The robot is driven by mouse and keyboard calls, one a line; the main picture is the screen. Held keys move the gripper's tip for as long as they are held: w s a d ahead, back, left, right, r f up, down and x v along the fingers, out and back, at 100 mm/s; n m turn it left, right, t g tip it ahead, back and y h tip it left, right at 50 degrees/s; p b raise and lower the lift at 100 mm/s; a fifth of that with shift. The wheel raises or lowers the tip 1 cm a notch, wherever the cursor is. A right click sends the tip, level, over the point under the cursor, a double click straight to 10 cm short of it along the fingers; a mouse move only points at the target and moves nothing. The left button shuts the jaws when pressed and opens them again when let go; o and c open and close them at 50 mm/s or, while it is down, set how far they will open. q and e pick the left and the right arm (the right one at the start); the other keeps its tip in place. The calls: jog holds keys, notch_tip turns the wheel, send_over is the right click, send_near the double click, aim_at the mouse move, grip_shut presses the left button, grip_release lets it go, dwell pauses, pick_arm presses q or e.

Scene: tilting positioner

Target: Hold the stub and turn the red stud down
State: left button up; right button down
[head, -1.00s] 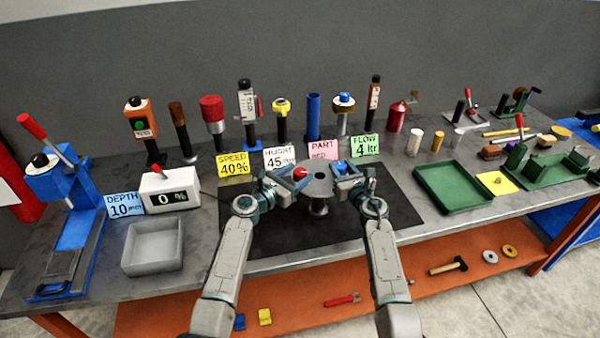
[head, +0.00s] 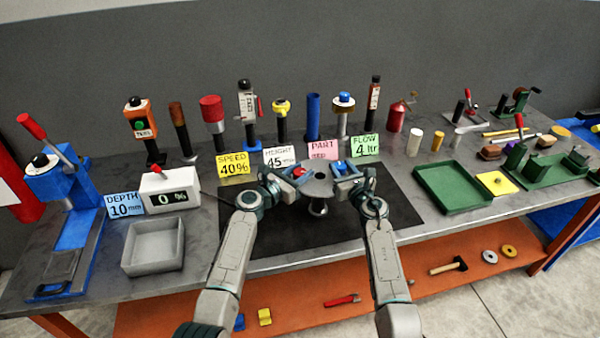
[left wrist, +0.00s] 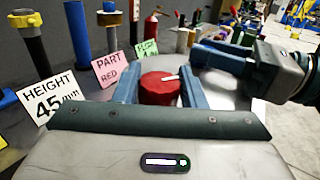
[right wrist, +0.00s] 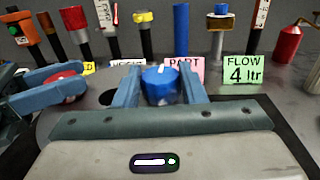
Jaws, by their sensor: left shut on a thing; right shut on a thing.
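A grey round plate (head: 320,188) stands on a short pedestal (head: 318,208) over the black mat. A red stud (head: 299,172) is at its left and a blue stud (head: 342,168) at its right. My left gripper (head: 296,177) is shut on the red stud; the left wrist view shows the stud (left wrist: 160,90), with a white mark on top, between both fingers. My right gripper (head: 346,175) is shut on the blue stud; the right wrist view shows it (right wrist: 161,86), also white-marked, between the fingers. No separate stub can be told apart.
Cards stand just behind the plate, including the pink PART RED card (left wrist: 110,68) and the green FLOW card (head: 364,146). A row of upright tools stands behind them. A grey bin (head: 153,248) is at left, a green tray (head: 452,187) at right. The black mat (head: 390,215) is otherwise clear.

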pick_arm(q)
jog(key=m+g+h, duration=0.3)
jog(key=shift+f+m+g+h, duration=0.1)
jog(key=shift+m+g+h, duration=0.7)
jog(key=shift+g, duration=0.55)
jog(key=shift+m+g+h, duration=0.6)
jog(key=shift+m+g, duration=0.4)
jog(key=shift+g, duration=0.35)
jog(key=shift+m+g, duration=0.5)
jog(key=shift+g, duration=0.3)
jog(key=o, duration=1)
jog(key=shift+c, duration=0.2)
jog(key=v, duration=1.2)
